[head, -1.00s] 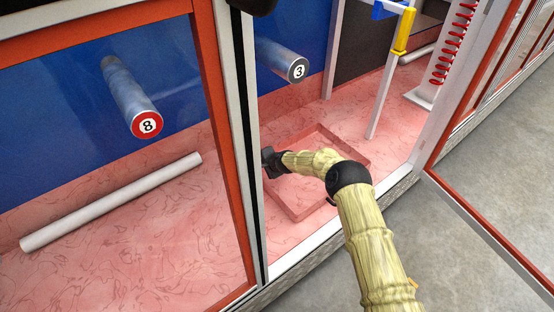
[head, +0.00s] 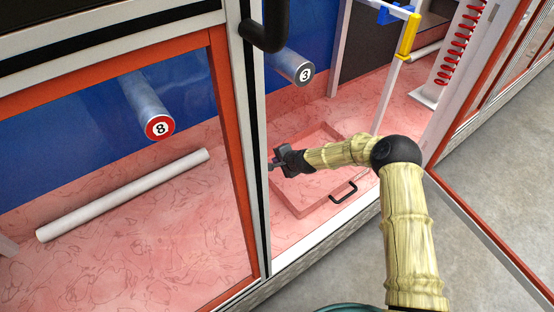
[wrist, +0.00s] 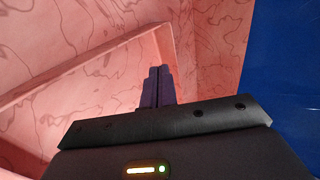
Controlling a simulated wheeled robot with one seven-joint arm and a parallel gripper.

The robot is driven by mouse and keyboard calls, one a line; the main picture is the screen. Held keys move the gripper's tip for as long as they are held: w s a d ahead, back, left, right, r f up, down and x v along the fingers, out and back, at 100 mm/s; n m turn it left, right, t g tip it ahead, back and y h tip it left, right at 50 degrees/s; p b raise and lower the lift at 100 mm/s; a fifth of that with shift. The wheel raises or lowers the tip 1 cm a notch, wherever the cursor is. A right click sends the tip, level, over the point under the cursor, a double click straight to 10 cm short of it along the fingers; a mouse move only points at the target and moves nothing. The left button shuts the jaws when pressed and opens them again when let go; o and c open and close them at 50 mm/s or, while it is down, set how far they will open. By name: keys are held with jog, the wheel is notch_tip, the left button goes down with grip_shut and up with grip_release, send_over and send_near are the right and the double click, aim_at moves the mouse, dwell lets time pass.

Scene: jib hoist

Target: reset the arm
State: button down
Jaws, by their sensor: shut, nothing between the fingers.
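My gripper (head: 274,164) shows in the head view at the end of my bamboo-textured arm, just right of the white and black door post. Its closed fingers also show in the wrist view (wrist: 157,86), side by side with nothing between them. The gripper is over the left side of a shallow pink tray (head: 303,213) on the pink marbled floor of the cabinet. The arm reaches in through the open doorway from the lower right. I cannot tell exactly how high the gripper is above the floor.
Cylinders marked 8 (head: 160,127) and 3 (head: 305,74) stick out from the blue back wall. A white tube (head: 125,194) lies behind the left glass. A yellow-and-blue frame (head: 408,37), a red coil (head: 461,40) and an open orange-edged door (head: 480,220) are at right. A black handle (head: 344,193) is near the sill.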

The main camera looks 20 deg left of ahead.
jog(key=shift+w, duration=0.1)
jog(key=s+d+r+n+h+p, duration=0.1)
jog(key=s+d+r+n+h, duration=0.15)
jog(key=d+r, duration=0.5)
jog(key=s+d+r+n+g+h+p, duration=0.1)
jog(key=s+d+r+n, duration=0.3)
jog(key=d, duration=0.7)
jog(key=s+d+r+m+h, duration=0.1)
jog(key=s+d+r+h, duration=0.1)
jog(key=d+r, duration=0.7)
jog(key=s+d+r+g+h+p, duration=0.1)
jog(key=s+d+r, duration=0.2)
jog(key=s+d, duration=0.6)
jog(key=s+d+r+h+p, duration=0.15)
jog(key=s+d+r, duration=0.25)
jog(key=s+d, duration=0.5)
jog(key=w+p+v, duration=0.3)
jog(key=p+v, duration=0.9)
jog(key=w+r+p+v, duration=0.1)
jog(key=w+p+v, duration=0.2)
jog(key=p+v, duration=0.9)
jog(key=w+r+p+v, duration=0.1)
jog(key=w+p+v, duration=0.1)
jog(key=p+v, duration=1)
jog(key=shift+w+a+r+p, duration=0.25)
jog(key=shift+w+r+p, duration=0.05)
jog(key=shift+w+p, duration=0.25)
jog(key=shift+n, duration=0.25)
